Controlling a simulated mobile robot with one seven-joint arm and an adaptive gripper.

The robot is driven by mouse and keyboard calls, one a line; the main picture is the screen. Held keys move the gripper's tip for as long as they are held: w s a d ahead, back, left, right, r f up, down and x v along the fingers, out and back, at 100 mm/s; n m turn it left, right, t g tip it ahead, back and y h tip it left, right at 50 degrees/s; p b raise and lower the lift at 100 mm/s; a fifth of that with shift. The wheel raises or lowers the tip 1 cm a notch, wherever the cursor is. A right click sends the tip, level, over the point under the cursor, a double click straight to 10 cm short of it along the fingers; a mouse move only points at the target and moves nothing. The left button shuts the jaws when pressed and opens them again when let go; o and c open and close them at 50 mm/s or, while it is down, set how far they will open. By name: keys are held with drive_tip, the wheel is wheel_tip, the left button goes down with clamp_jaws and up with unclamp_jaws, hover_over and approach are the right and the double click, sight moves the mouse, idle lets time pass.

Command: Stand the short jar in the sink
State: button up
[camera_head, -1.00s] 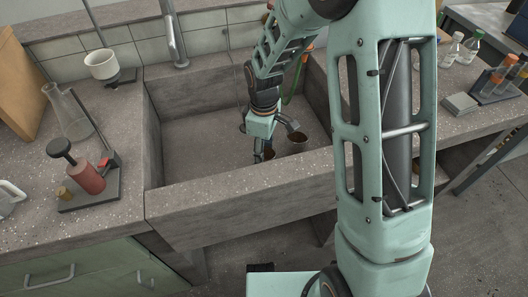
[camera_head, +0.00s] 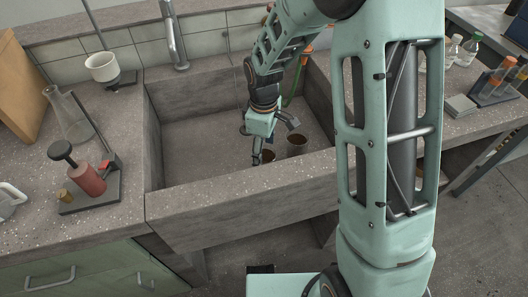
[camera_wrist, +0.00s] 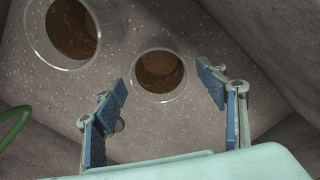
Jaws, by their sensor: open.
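Two glass jars with brown contents stand upright on the sink floor. The smaller-looking one, which I take as the short jar (camera_wrist: 160,75), shows its round mouth at the middle of the wrist view. In the head view the short jar (camera_head: 268,156) is partly hidden by the sink's front wall. A larger-looking jar (camera_wrist: 72,30) is at the upper left; it also shows in the head view (camera_head: 297,146). My gripper (camera_wrist: 162,78) is open, its blue-padded fingers apart on either side of the short jar in the picture, with gaps visible. The sink (camera_head: 190,140) is grey stone.
Sink walls close in around my gripper. A green hose (camera_wrist: 12,128) hangs at the sink's side, and a tap (camera_head: 177,40) stands behind. A red-bodied stand (camera_head: 88,180), a flask (camera_head: 68,118) and a white cup (camera_head: 102,66) are on the left counter. The left sink floor is clear.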

wheel_tip(320, 180, up, 10)
drive_tip(key=p, duration=0.2)
drive_tip(key=shift+r, duration=0.25)
